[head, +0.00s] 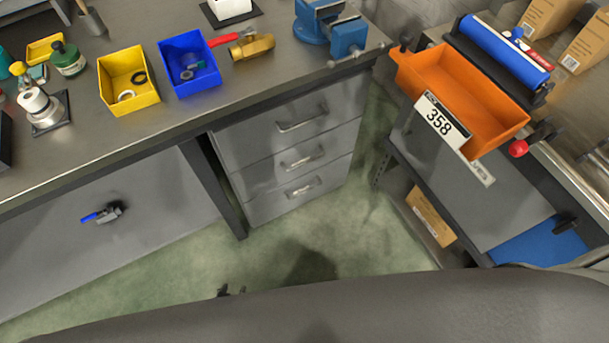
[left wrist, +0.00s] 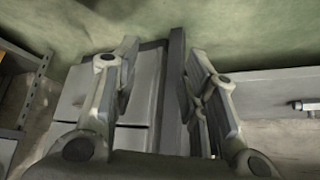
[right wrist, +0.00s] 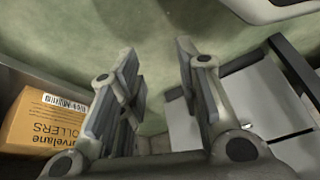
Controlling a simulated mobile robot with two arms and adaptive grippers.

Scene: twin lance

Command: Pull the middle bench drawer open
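The grey drawer unit under the bench shows in the head view, with three fronts, each with a bar handle. The middle drawer (head: 262,174) looks shut, its handle (head: 302,158) between the top drawer's handle (head: 301,119) and the bottom one's (head: 303,187). My left gripper (head: 231,291) barely shows above my body's edge, in front of and below the drawers. In the left wrist view my left gripper (left wrist: 155,80) is open and empty, with drawer fronts beyond it. In the right wrist view my right gripper (right wrist: 158,72) is open and empty; the head view does not show it.
A dark bench leg (head: 220,185) stands left of the drawers. A grey panel (head: 150,215) with a blue-handled valve (head: 103,213) is further left. A cart with an orange bin (head: 460,95) stands at the right. Green floor (head: 370,230) before the drawers is clear.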

